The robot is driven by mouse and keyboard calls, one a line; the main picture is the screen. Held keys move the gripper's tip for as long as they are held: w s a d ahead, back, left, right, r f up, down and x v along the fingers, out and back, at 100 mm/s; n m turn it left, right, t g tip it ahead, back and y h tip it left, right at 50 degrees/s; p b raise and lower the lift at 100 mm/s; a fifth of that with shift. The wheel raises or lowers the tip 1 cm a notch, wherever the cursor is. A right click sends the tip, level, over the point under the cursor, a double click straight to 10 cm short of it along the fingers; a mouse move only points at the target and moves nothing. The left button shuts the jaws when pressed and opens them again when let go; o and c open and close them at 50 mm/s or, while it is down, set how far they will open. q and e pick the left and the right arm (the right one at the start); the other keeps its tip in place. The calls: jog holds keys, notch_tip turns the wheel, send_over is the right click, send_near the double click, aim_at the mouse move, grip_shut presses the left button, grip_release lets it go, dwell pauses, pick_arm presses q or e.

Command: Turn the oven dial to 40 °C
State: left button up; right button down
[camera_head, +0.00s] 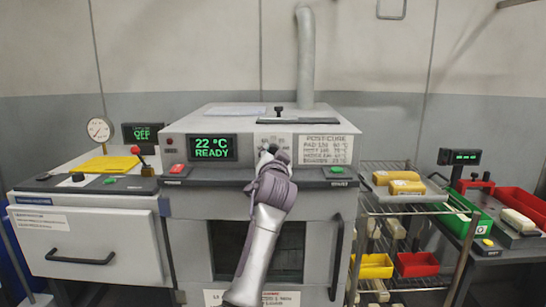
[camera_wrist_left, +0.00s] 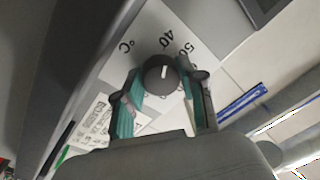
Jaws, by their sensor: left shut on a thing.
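The grey oven (camera_head: 390,135) stands ahead, and its display (camera_head: 212,148) reads 22 °C READY. The dark round dial (camera_wrist_left: 160,73) is on a white scale plate (camera_wrist_left: 135,42) with 40 and 50 printed beside it. A white line on the dial lies roughly towards the 40 in the left wrist view. My left gripper (camera_head: 269,151) reaches the oven's front panel and largely hides the dial in the head view. In the left wrist view its fingers (camera_wrist_left: 162,95) are shut on the dial, one on either side. My right gripper is not in view.
A red button (camera_head: 177,169) and a green button (camera_head: 337,169) sit on the oven's front ledge. A printed post-cure chart (camera_head: 322,149) is right of the dial. A wire rack (camera_head: 425,207) with trays stands at right, a white drawer unit (camera_head: 85,240) at left.

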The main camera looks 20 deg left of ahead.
pick_arm(q)
jog(key=shift+f, duration=0.15)
jog(key=o, duration=1.1)
jog(key=shift+o, duration=0.2)
jog(key=v, duration=1.2)
